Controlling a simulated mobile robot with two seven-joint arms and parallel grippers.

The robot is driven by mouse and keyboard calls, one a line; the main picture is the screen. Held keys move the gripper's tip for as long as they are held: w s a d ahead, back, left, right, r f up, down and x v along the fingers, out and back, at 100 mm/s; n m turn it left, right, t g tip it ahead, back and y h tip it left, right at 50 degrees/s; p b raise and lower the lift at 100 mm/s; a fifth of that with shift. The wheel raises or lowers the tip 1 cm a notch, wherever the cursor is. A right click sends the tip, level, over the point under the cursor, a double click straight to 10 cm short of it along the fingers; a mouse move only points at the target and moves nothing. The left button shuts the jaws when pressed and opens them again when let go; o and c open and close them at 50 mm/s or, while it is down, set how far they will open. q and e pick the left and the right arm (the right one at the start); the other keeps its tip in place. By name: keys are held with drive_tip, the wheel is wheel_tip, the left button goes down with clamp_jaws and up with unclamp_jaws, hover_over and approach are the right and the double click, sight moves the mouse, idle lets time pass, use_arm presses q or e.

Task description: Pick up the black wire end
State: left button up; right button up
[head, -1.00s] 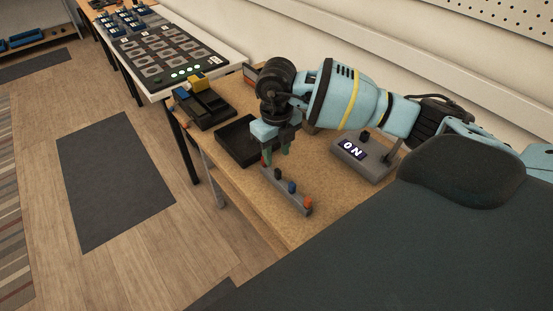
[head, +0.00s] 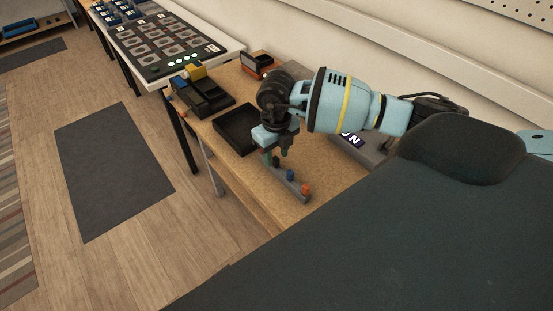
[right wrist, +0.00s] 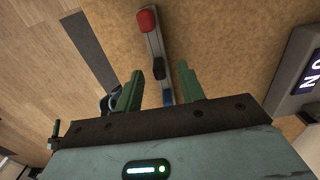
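The black wire end (right wrist: 158,68) sits on a narrow grey holder strip (right wrist: 152,42), between a red wire end (right wrist: 147,20) and a blue one (right wrist: 167,95) in the right wrist view. My right gripper (right wrist: 160,75) is open, with its green fingers apart on either side of the strip near the black end. Nothing is held. In the head view, my right gripper (head: 275,157) is low over the far end of the strip, and its fingers partly cover the black end. My left gripper is out of view.
A black tray (head: 222,140) lies just left of the gripper, with a dark tool block (head: 205,98) beyond it. A grey box with an "ON" display (head: 352,140) stands to the right, partly behind my arm. The table's front edge is close to the strip.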

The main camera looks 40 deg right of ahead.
drive_tip(key=shift+f, duration=0.9)
clamp_jaws()
drive_tip(key=shift+r, duration=0.15)
drive_tip(key=shift+r, duration=0.55)
wheel_tip(320, 180, up, 2)
drive_tip(key=shift+r, duration=0.15)
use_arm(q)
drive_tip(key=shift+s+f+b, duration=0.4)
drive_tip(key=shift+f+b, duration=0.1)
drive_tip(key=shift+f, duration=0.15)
use_arm(e)
drive_tip(key=s+a, duration=0.2)
drive_tip(key=a, duration=0.5)
drive_tip(key=s+a+r, duration=0.1)
drive_tip(key=s+a, duration=0.2)
drive_tip(key=a, duration=0.5)
drive_tip(key=shift+s+r, duration=0.2)
